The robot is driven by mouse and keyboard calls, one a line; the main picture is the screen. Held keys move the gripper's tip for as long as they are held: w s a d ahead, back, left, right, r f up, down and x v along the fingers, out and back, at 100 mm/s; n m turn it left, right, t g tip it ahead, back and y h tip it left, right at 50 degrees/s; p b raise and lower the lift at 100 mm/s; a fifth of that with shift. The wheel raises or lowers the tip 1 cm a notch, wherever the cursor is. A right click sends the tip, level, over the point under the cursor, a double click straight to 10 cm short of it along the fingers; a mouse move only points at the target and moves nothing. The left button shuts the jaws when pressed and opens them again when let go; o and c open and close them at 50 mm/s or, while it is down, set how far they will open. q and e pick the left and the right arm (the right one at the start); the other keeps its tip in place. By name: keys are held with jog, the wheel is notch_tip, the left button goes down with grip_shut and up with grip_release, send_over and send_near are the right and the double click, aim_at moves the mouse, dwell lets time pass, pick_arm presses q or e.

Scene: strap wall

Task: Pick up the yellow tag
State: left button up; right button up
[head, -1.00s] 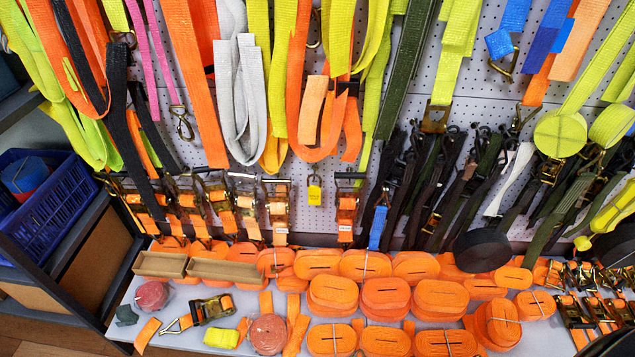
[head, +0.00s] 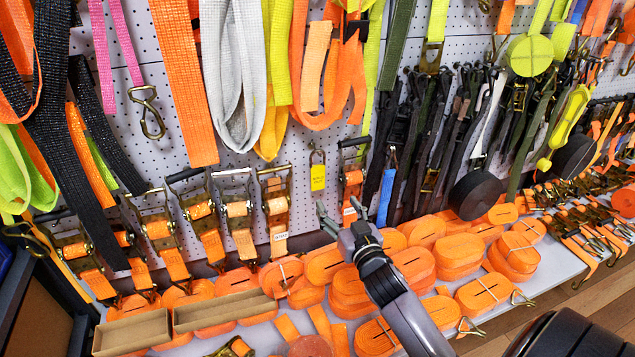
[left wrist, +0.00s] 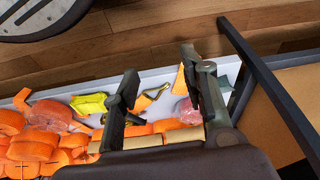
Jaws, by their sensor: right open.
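The yellow tag (head: 318,177) hangs upright from a small metal loop on the white pegboard, between ratchet buckles. My right gripper (head: 340,208) reaches in from the lower right in the head view. Its fingers are apart and empty, and its tips show just below the tag. I cannot tell how far the tips are from the board. My left gripper (left wrist: 159,64) shows only in the left wrist view, with its two fingers spread and nothing held between them, above the shelf.
Rolled orange straps (head: 410,265) cover the shelf below the tag. A ratchet buckle (head: 352,180) hangs close to the tag's right, another (head: 276,208) to its left. Cardboard trays (head: 132,335) stand at lower left. A yellow bundle (left wrist: 89,103) lies on the shelf.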

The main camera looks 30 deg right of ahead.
aim_at(318, 170)
jog(key=b+x, duration=0.1)
jog(key=x, duration=1)
jog(key=shift+w+b, duration=0.15)
jog(key=shift+b, duration=0.2)
jog(key=b+x, duration=0.1)
jog(key=x, duration=0.4)
jog(key=shift+d+r, duration=0.1)
jog(key=shift+d, duration=0.15)
pick_arm(q)
jog(key=v, duration=0.4)
jog(key=shift+s+a+r, duration=0.1)
jog(key=shift+s+r, duration=0.05)
jog(key=shift+r, duration=0.25)
pick_arm(e)
jog(key=shift+c, duration=0.6)
jog(key=c, duration=1.1)
jog(key=shift+r, duration=0.15)
